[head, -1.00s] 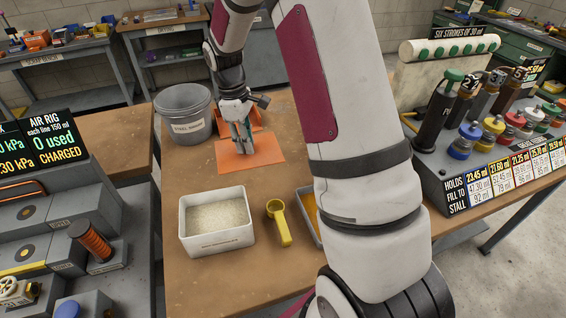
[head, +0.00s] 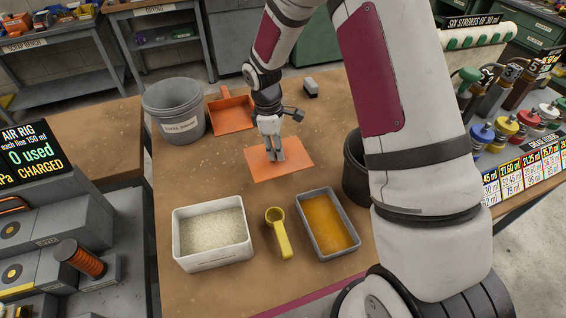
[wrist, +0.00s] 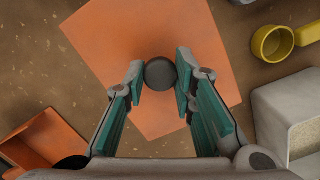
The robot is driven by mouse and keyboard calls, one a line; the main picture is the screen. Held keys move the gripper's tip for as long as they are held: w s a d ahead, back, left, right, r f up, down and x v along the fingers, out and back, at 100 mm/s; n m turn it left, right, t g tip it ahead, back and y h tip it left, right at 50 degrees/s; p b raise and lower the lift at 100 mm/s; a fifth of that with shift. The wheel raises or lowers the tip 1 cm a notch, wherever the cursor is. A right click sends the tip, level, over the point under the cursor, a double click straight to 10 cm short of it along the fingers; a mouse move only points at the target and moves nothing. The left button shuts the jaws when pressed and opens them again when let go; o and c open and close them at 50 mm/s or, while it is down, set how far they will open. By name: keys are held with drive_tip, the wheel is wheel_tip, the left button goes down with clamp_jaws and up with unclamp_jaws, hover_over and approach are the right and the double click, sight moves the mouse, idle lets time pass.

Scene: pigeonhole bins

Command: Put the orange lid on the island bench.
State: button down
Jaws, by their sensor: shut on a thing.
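The orange lid is a flat orange square (head: 298,172) over the wooden bench top (head: 190,175), right of the orange dustpan. In the wrist view the orange square (wrist: 105,45) has a dark round knob (wrist: 160,74) near its middle. My gripper (head: 274,157) points down over the lid. Its teal-padded fingers (wrist: 160,82) stand on both sides of the knob and are shut on it. I cannot tell whether the lid's underside touches the wood. I see no label reading island bench.
A grey bucket (head: 172,108) and an orange dustpan (head: 230,110) stand left of and behind the lid. A white tub (head: 212,258), yellow scoop (head: 280,235) and grey tray (head: 352,246) stand in front. A dark pot (head: 354,165) is right of it.

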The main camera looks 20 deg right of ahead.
sight(277, 163)
drive_tip(key=shift+f+p, duration=0.35)
drive_tip(key=shift+f, duration=2.75)
drive_tip(key=shift+f, duration=0.15)
drive_tip(key=c, duration=1.3)
unclamp_jaws()
drive_tip(key=shift+c, duration=0.2)
